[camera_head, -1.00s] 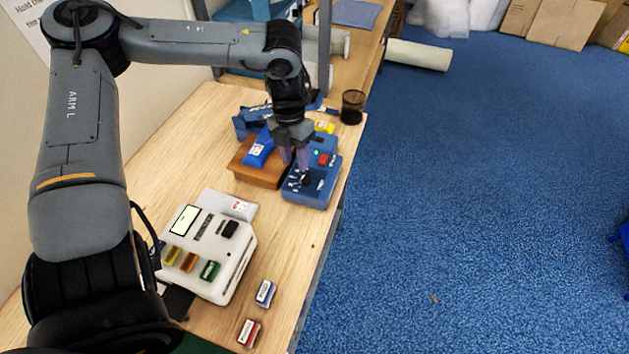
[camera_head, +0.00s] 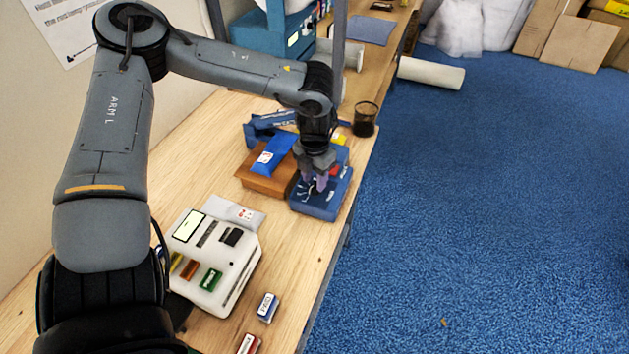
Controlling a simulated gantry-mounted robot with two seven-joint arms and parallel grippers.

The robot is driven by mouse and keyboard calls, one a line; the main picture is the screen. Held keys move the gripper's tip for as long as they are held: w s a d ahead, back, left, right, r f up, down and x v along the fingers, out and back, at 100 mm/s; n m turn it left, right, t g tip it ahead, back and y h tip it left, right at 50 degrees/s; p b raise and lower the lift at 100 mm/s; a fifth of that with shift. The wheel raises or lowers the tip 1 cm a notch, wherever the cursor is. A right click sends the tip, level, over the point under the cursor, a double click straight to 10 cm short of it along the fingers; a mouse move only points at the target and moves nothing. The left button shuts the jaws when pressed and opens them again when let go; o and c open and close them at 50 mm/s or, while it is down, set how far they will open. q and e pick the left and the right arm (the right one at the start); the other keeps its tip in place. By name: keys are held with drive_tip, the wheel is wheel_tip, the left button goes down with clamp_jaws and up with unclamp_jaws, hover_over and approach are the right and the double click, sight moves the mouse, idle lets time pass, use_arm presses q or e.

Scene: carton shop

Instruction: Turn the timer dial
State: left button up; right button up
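The blue machine (camera_head: 322,208) stands near the right edge of the wooden bench, with its control panel on top. A dark dial (camera_head: 308,189) on that panel is mostly covered by my gripper. My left gripper (camera_head: 313,188) points straight down over the panel, its two purplish fingertips low at the dial. The fingers look a little apart, but whether they touch the dial is too small to tell. My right gripper is not in view.
A brown wooden block (camera_head: 268,183) with a blue pouch (camera_head: 276,152) is left of the machine. A black mesh cup (camera_head: 365,118) stands behind. A white device (camera_head: 237,262) with coloured buttons and small stamp-like blocks (camera_head: 267,307) are nearer. Blue floor lies right.

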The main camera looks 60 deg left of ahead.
use_arm(q)
drive_tip(key=shift+f, duration=1)
clamp_jaws()
